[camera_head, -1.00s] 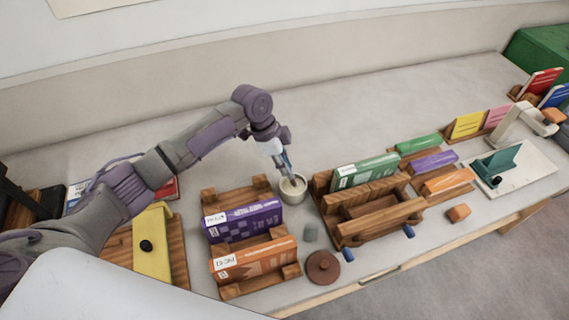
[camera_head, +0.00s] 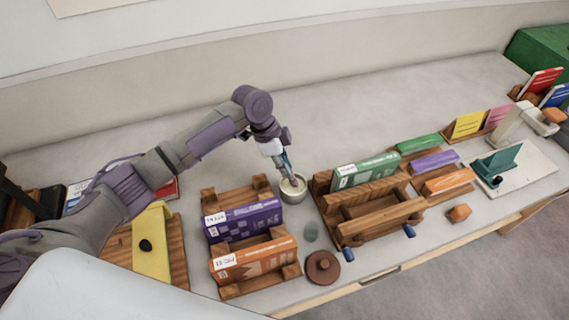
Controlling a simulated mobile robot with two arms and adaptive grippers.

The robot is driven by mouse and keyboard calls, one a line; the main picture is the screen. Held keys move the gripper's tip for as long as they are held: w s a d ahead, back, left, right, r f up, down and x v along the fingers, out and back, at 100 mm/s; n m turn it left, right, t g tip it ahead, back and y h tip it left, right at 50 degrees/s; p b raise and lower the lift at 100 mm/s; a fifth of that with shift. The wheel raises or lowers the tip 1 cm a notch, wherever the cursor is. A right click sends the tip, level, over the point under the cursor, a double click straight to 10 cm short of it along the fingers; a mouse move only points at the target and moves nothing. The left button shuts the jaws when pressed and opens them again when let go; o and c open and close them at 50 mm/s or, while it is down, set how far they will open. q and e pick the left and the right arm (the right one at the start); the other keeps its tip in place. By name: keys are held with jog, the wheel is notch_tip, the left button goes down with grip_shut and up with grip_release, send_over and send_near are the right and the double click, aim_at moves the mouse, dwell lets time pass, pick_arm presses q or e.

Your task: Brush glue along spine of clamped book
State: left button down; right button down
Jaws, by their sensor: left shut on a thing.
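My left gripper (camera_head: 284,160) is above the glue pot, shut on a thin brush, which is mostly hidden by the fingers. The brush points down into the mouth of the pale round glue pot (camera_head: 288,194); whether its tip touches the glue is too small to tell. A green book (camera_head: 366,171) stands spine up in the wooden clamp (camera_head: 375,217), to the right of the pot. The clamp has blue-ended handles at its front. The gripper is apart from the clamped book. My right gripper is not in view.
A purple book (camera_head: 243,221) and an orange book (camera_head: 254,261) lie in a wooden rack left of the pot. The table behind the clamp is clear.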

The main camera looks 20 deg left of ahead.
pick_arm(q)
jog(key=shift+f, duration=0.3)
jog(key=shift+f, duration=0.1)
dwell(0.5)
jog(key=shift+f, duration=0.1)
dwell(0.8)
jog(key=shift+s, duration=0.1)
dwell(0.3)
notch_tip(320, 180, up, 7)
jog(key=p, duration=0.7)
dwell(0.7)
